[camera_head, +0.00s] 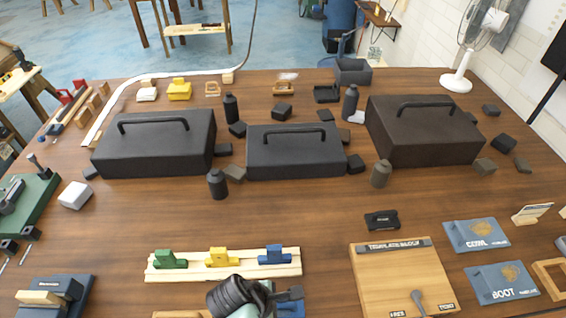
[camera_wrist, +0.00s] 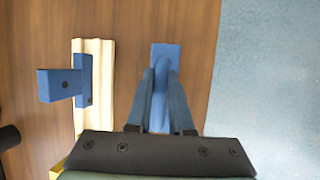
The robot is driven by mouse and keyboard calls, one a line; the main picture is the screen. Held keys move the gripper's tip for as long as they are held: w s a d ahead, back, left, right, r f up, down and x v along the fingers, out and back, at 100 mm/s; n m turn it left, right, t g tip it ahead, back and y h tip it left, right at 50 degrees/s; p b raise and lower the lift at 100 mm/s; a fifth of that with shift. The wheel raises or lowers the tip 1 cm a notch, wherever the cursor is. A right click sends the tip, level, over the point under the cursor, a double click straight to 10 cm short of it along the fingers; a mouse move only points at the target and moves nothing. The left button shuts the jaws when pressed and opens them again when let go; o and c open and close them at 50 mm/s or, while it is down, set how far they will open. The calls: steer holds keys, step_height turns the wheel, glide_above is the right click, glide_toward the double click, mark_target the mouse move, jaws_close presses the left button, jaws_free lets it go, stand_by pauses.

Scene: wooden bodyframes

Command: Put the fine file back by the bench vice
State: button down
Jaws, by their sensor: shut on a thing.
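My gripper (camera_wrist: 161,75) is shut on a blue piece (camera_wrist: 164,52) in the wrist view. The piece is seen end-on, and its full shape is hidden by the fingers. In the head view my wrist covers most of this spot at the bottom centre, just in front of the pale wooden rail (camera_head: 165,272). A blue device with a pale wooden block (camera_head: 48,296) at the lower left looks like the bench vice; I cannot be sure. I cannot pick out a fine file in either view.
Green, yellow and blue blocks (camera_head: 274,254) stand on the rail. A template block board (camera_head: 385,285) and blue cards (camera_head: 476,235) lie right. Black cases (camera_head: 295,160), bottles and small dark blocks fill the middle. A green-based device (camera_head: 35,195) stands left. Bare table lies left of the rail.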

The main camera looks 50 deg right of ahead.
steer(key=shift+f, duration=0.6)
steer(key=c, duration=0.8)
jaws_free()
steer(key=v, duration=1.2)
steer(key=shift+r+b, duration=0.1)
steer(key=shift+b, duration=0.25)
